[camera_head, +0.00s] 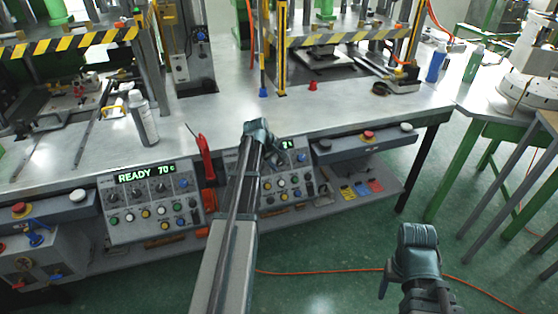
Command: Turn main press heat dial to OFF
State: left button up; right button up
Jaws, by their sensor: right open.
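The left control panel (150,203) has a lit display (146,173) reading "READY 70" and carries dark dials (183,185) above coloured buttons. A second control panel (282,185) stands right of it, partly hidden by my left arm; its lit display (287,144) is only partly visible. A dark dial (302,158) shows on its upper right. I cannot tell which dial is the main press heat dial, nor read the dial settings. My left gripper (258,130) is over the second panel's top edge; its jaws are unclear. My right gripper (412,246) is open, over the floor at right, away from the panels.
Two presses with yellow-black striped bars (70,42) stand on the metal bench (215,110). A red-handled tool (205,157) hangs between the panels. A red emergency button (368,135) is at right. An orange cable (320,272) crosses the open green floor.

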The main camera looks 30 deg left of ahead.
pick_arm(q)
jog(key=shift+r, duration=0.15)
jog(key=p+v, duration=1.2)
jog(key=v, duration=0.1)
jog(key=shift+s+r, duration=0.15)
jog(key=shift+r, duration=0.1)
